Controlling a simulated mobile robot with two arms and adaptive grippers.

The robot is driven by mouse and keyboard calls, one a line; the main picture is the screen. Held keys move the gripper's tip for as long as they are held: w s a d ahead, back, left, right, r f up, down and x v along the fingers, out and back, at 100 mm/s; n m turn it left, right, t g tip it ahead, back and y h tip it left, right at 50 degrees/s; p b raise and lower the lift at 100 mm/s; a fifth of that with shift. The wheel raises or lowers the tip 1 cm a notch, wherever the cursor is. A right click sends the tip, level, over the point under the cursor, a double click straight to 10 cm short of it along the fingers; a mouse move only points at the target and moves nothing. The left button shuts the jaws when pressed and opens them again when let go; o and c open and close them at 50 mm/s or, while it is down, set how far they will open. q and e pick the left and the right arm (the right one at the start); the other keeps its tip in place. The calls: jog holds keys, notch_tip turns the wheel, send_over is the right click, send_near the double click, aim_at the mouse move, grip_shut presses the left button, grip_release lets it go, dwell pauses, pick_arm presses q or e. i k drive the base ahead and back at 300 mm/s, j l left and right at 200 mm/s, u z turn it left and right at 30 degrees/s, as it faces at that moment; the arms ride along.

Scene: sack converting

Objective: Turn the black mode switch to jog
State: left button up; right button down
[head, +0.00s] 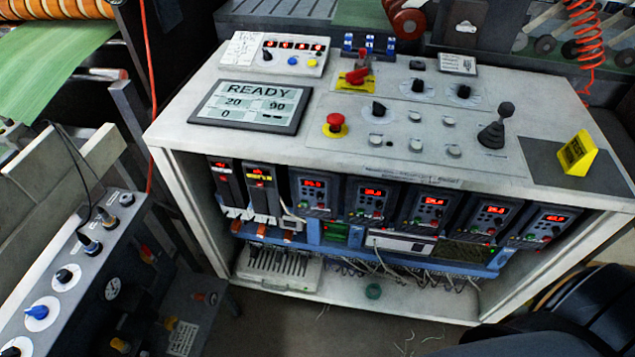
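Several black rotary knobs stand on the sloped top of the control console (270,145). One black knob (378,109) is right of the red emergency stop button (335,122) with its yellow ring. Two more, a middle black knob (417,86) and a right black knob (463,92), sit on pale round dials farther back. Their labels are too small to read, so I cannot tell which is the mode switch or where it points. The display (252,104) reads READY, 20, 90 and 0. Neither of my grippers is in view.
A black joystick lever (495,128) and a yellow block (577,152) stand at the console's right. A red-handled switch (358,74) is at the back. A side panel (35,325) with a blue knob (38,312) is at lower left. Lit controllers (372,200) fill the shelf below.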

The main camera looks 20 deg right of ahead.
aim_at(379, 110)
jog(key=z, duration=1.35)
jog(key=l, duration=0.1)
